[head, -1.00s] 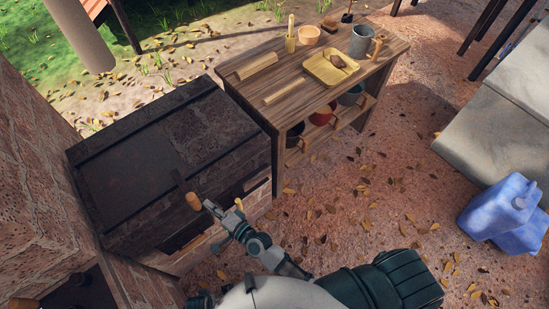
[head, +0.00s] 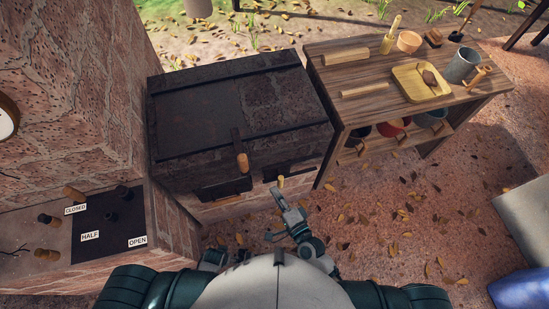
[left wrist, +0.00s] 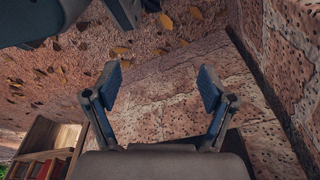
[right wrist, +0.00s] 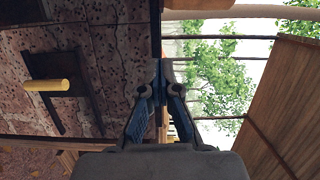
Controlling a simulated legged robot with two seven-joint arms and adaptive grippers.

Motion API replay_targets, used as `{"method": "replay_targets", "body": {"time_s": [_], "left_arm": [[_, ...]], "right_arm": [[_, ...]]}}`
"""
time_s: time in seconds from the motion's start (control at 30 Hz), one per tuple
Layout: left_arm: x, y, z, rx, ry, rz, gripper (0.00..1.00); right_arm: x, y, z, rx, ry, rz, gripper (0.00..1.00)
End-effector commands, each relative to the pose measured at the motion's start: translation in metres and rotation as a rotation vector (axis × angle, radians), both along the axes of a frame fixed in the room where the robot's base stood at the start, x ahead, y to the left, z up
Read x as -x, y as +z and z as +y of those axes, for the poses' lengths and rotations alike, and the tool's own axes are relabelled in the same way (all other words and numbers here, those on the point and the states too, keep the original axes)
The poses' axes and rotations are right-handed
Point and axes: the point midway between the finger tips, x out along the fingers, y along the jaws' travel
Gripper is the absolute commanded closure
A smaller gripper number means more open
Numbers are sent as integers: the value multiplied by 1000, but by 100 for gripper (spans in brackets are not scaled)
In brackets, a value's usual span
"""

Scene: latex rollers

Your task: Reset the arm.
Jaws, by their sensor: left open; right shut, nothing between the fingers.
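My right gripper (head: 277,194) is in front of the dark stove in the head view, just below a small wooden handle (head: 281,181). In the right wrist view its blue fingers (right wrist: 160,88) are together with nothing between them. My left gripper (left wrist: 159,82) is open and empty in the left wrist view, with brick surfaces beyond it. In the head view my left arm is low near my body and its fingers are not clear.
A panel (head: 118,215) labelled CLOSED, HALF and OPEN is at left. A wooden workbench (head: 345,105) with a yellow tray (head: 408,88) is at right. The leaf-strewn ground (head: 385,215) in front of it is clear.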

Motion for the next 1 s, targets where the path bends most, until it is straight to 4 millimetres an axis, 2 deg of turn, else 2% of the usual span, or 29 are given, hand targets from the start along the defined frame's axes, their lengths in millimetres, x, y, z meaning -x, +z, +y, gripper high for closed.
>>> {"method": "replay_targets", "body": {"time_s": [0.23,0.33,0.37,0.47,0.5,0.57,0.6,0.7,0.83,0.9,1.0], "left_arm": [[-4,3,-3,6,-1,-9,17],[-6,5,-11,17,0,-14,17],[-6,6,-13,20,0,-17,17],[-5,5,-18,28,0,-19,17],[-2,3,-19,29,0,-14,17],[3,-1,-19,28,1,-3,17],[6,-4,-18,27,1,2,17],[10,-8,-14,21,0,4,17],[12,-12,-1,3,-4,7,17],[12,-13,4,-3,-3,3,17],[12,-15,4,-3,-3,4,17]], "right_arm": [[1,-3,-7,8,2,1,100],[1,-25,-8,112,16,8,100],[2,-38,-9,171,26,13,100],[9,-99,-24,437,82,49,100],[15,-128,-34,562,116,72,100],[28,-172,-55,749,178,116,100],[39,-201,-71,865,226,150,100],[74,-262,-118,1121,363,247,100],[124,-317,-176,1361,551,376,100],[148,-335,-200,1442,639,435,100],[173,-349,-225,1514,731,494,100]]}}
